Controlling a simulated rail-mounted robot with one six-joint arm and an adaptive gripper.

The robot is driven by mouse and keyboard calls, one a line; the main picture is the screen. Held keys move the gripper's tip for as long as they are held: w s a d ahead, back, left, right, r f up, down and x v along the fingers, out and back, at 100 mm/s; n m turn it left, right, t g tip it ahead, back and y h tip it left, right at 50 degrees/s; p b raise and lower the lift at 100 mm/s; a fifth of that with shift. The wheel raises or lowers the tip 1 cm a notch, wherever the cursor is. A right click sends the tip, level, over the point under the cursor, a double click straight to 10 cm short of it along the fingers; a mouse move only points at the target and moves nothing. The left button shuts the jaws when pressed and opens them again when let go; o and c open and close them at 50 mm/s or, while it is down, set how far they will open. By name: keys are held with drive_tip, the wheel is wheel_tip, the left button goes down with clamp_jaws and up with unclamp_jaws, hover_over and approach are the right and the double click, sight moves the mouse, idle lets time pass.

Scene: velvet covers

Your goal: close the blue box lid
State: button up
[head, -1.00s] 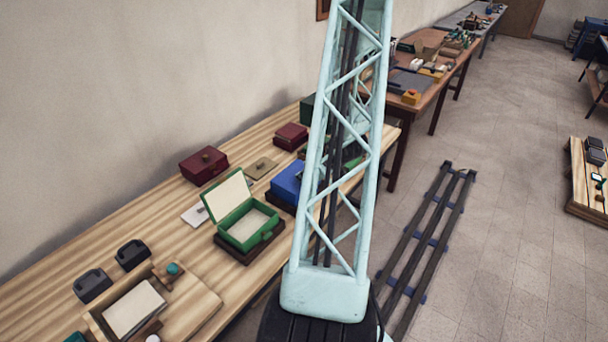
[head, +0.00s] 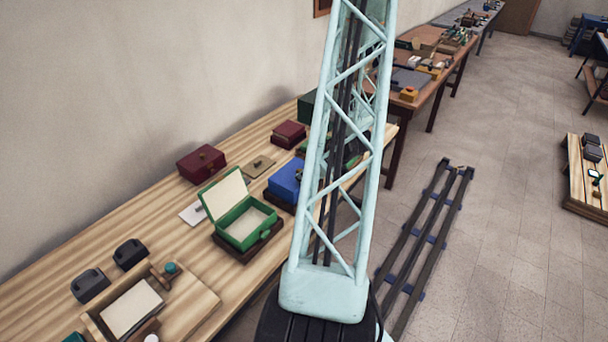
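The blue box (head: 284,181) sits on a dark base on the wooden table, just left of my lattice column, which hides its right part. Its visible top looks flat and lowered, but I cannot tell whether the lid is fully shut. A small dark shape shows at its right edge, too small to identify. My gripper does not show in the head view.
A green box (head: 246,227) with its lid raised stands close in front of the blue box. Dark red boxes (head: 201,162) (head: 289,134) stand behind, toward the wall. A tan plate (head: 258,166) lies between. Floor rails (head: 427,240) run at right.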

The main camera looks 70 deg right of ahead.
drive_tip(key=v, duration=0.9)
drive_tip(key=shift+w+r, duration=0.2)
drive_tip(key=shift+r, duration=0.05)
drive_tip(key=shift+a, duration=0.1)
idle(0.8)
